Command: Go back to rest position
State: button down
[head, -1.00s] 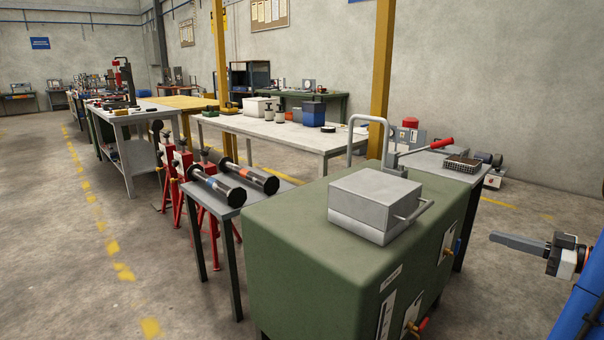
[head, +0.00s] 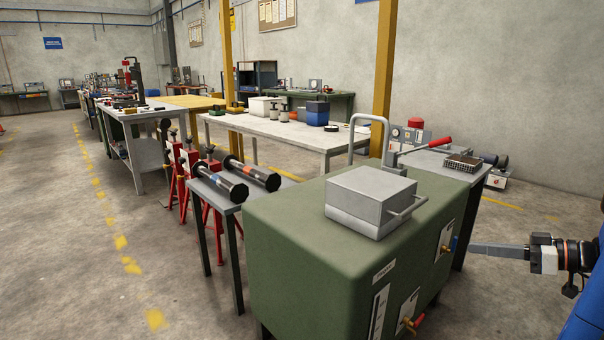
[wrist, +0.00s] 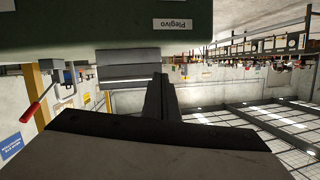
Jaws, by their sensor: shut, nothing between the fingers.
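My gripper (head: 478,249) is at the right edge in the head view, with its long grey fingers shut and empty, pointing left towards the right side of the green tank (head: 320,240). In the picture the fingertips come close to the tank's side; I cannot tell the gap in depth. In the wrist view, which is upside down, my dark fingers (wrist: 158,98) stand together in the middle. The green tank (wrist: 70,22) fills the upper left there, with the grey box (wrist: 130,72) below it. No spool is in my gripper.
The grey lidded box (head: 368,200) with a side handle sits on the tank. A low table (head: 222,203) holds two dark cylinders (head: 250,173). A red-handled lever device (head: 425,145) stands behind the tank. Open floor (head: 80,270) lies at the left.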

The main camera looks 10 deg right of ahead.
jog(key=s+a+f+m+g+h, duration=0.1)
jog(key=s+a+f+g, duration=0.15)
jog(key=a, duration=0.55)
jog(key=s+a+f+m+g+h, duration=0.1)
jog(key=s+a+g, duration=0.1)
jog(key=a+g, duration=0.35)
jog(key=s+a+f+m+t+h, duration=0.1)
jog(key=s+a+m+h, duration=0.1)
jog(key=s+a+h, duration=0.2)
jog(key=s+a+f+m+t+h, duration=0.1)
jog(key=s+a+f+m+h, duration=0.1)
jog(key=s, duration=0.6)
jog(key=shift+a+m+h, duration=0.5)
jog(key=shift+a+h, duration=0.4)
jog(key=shift+h, duration=0.5)
